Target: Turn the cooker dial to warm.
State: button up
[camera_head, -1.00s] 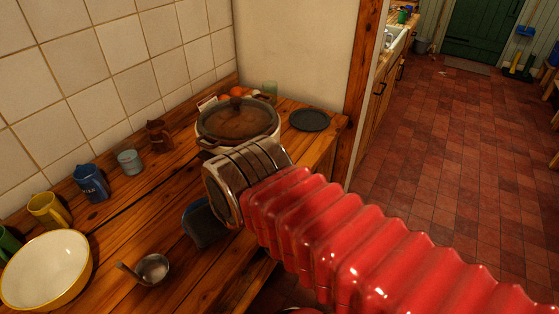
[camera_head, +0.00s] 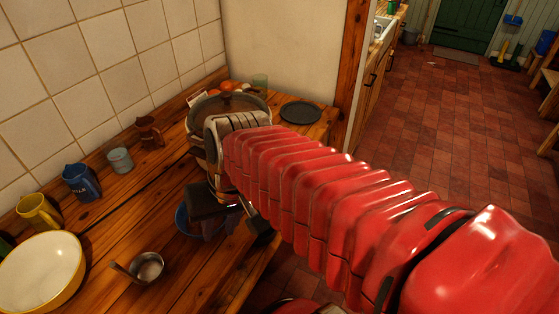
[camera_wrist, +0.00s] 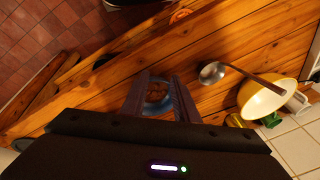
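The cooker (camera_head: 200,106), a round pale pot with a dark glass lid, stands at the back of the wooden counter. My wrist and arm cover its front right side in the head view, and its dial is hidden. My gripper (camera_head: 212,222) hangs low in front of the cooker, pointing down towards the counter. In the wrist view my gripper (camera_wrist: 158,82) has its two fingers apart, with no object held between them. The cooker is not recognisable in the wrist view.
A blue bowl (camera_head: 182,219) sits below my gripper; brown contents show between the fingers in the wrist view. A ladle (camera_head: 148,267), yellow bowl (camera_head: 40,272) and several mugs lie left. A dark plate (camera_head: 301,112) is right of the cooker. Tiled wall behind.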

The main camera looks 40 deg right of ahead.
jog(key=w+d+f+m+t+y, duration=0.1)
jog(key=w+d+f+m+y, duration=0.1)
jog(key=d+m+y, duration=0.1)
jog(key=w+d+f+m+t+y, duration=0.1)
jog(key=w+d+f+m+y, duration=0.1)
jog(key=d+m, duration=0.3)
jog(key=w+d+f+m+t+y, duration=0.1)
jog(key=w+d+f+m+y, duration=0.1)
jog(key=d+m, duration=0.3)
jog(key=shift+w+f+y, duration=0.3)
jog(key=shift+w+y, duration=0.1)
jog(key=shift+y, duration=0.5)
jog(key=s+d+f+m+t+h, duration=0.2)
jog(key=d+m+t, duration=0.3)
jog(key=d, duration=0.5)
jog(key=s+d+f+m+t+h, duration=0.2)
jog(key=d+m+t, duration=0.4)
jog(key=d, duration=0.5)
jog(key=shift+d+f+m, duration=0.3)
jog(key=shift+f+m, duration=0.1)
jog(key=shift+f, duration=0.3)
jog(key=shift+w, duration=0.1)
jog(key=x, duration=1.3)
jog(key=shift+w+a, duration=0.1)
jog(key=shift+w, duration=0.3)
